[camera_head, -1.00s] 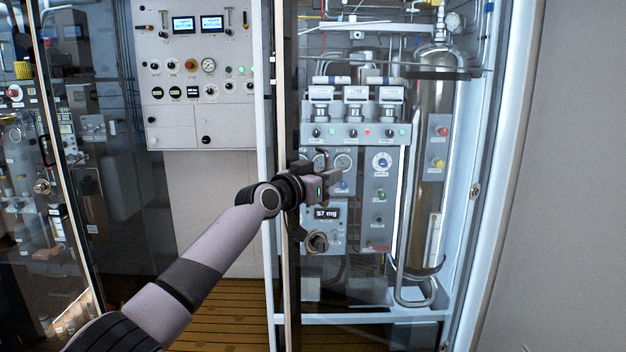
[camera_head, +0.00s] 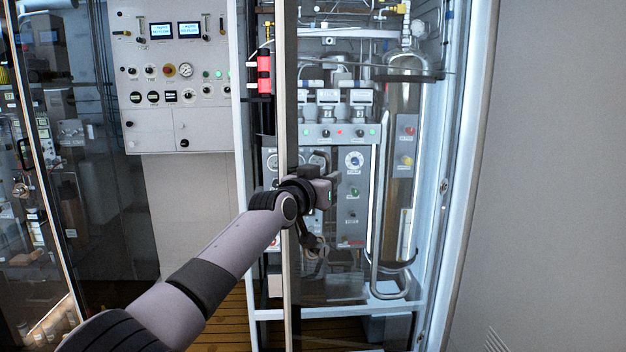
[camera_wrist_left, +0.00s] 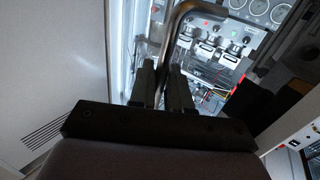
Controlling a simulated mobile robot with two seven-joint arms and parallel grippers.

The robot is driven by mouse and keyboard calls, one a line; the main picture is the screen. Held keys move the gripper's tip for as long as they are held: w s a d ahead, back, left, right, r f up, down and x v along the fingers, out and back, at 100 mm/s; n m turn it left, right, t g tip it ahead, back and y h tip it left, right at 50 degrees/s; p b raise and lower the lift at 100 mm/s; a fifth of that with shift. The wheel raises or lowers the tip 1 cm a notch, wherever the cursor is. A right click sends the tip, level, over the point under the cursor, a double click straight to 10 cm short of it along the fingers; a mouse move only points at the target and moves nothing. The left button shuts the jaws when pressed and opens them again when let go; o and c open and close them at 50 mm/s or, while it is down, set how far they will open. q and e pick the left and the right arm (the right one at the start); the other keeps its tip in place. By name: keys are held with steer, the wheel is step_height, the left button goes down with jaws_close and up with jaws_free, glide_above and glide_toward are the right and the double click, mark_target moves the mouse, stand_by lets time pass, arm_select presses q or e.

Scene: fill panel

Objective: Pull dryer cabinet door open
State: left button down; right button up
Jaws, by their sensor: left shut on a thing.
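The dryer cabinet is at the centre right of the head view. Its glass door has a pale edge strip (camera_head: 287,100), which stands apart from the cabinet's left post (camera_head: 240,120), so the door is partly open. The interior shows through the gap and the glass. My left gripper (camera_head: 328,190) reaches across the door edge to the front of the glass. In the left wrist view, the fingers (camera_wrist_left: 163,88) are shut on the bent metal door handle (camera_wrist_left: 170,45). The gripped part is mostly hidden by the fingers. My right gripper is not in view.
A grey control panel (camera_head: 180,105) with two screens hangs left of the cabinet. Another glass-fronted cabinet (camera_head: 40,200) stands at the far left. A plain grey wall panel (camera_head: 550,180) fills the right. Wooden flooring (camera_head: 222,325) shows below.

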arm_select(q)
steer(key=shift+s+d+r, duration=0.1)
steer(key=shift+s+d, duration=0.15)
steer(key=shift+s, duration=0.05)
stand_by(0.4)
steer(key=c, duration=1.3)
jaws_free()
steer(key=shift+c, duration=0.2)
steer(key=shift+a, duration=0.1)
steer(key=p+v, duration=0.1)
steer(key=v, duration=0.6)
